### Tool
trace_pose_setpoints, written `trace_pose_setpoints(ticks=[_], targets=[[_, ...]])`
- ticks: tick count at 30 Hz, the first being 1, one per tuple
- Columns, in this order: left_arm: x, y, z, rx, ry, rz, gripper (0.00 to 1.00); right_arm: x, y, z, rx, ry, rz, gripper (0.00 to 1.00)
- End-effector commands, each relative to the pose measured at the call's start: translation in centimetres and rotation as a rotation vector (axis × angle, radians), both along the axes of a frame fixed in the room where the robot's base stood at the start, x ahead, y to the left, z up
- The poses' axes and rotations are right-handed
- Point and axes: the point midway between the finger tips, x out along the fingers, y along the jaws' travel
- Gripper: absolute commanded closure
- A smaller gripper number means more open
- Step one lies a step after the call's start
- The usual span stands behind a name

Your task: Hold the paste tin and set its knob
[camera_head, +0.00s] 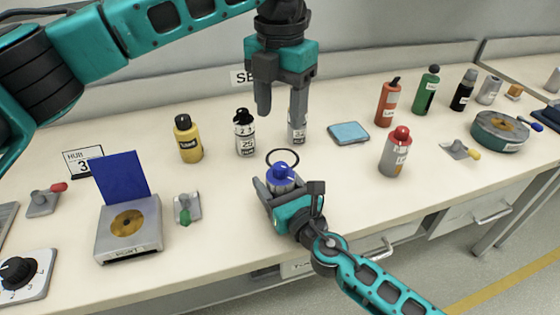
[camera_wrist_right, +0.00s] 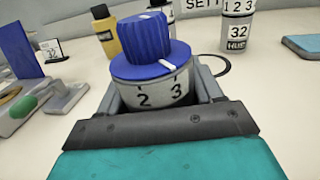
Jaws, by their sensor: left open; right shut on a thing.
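The paste tin (camera_head: 281,182) is a small grey tin with a blue knob (camera_head: 282,169) on top. My right gripper (camera_head: 290,192) is shut around the tin's body, near the table's front middle. In the right wrist view the tin (camera_wrist_right: 160,92) stands upright between the fingers, with numerals 2 and 3 facing me. The ribbed blue knob (camera_wrist_right: 145,40) has a white mark on its rim, nearer the 3 than the 2. My left gripper (camera_head: 281,113) is open and empty, pointing down above and behind the tin, apart from the knob.
A black ring (camera_head: 283,157) lies just behind the tin. A yellow bottle (camera_head: 188,140), a can marked 25 (camera_head: 245,138) and a can marked 32 (camera_head: 297,132) stand behind. A red-capped grey bottle (camera_head: 396,155) is right; a box with a raised blue lid (camera_head: 128,228) is left.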

Motion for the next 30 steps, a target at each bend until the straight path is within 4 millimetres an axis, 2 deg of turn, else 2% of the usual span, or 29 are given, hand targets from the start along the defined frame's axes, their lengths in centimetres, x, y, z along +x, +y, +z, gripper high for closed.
trace_pose_setpoints(ticks=[11,12,21,30], targets=[[0.01,0.01,0.0,0.0,0.0,0.0,0.43,-0.01,0.0,-0.04,0.0,0.001,0.0,0.7],[0.01,0.01,0.0,0.0,0.0,0.0,0.43,-0.01,0.0,-0.04,0.0,0.001,0.0,0.34],[0.01,0.01,0.0,0.0,0.0,0.0,0.43,0.0,0.0,-0.02,0.0,0.0,0.0,0.05],[0.01,0.01,0.0,0.0,0.0,0.0,0.43,-0.22,-0.14,-0.04,0.0,0.001,0.0,0.05]])
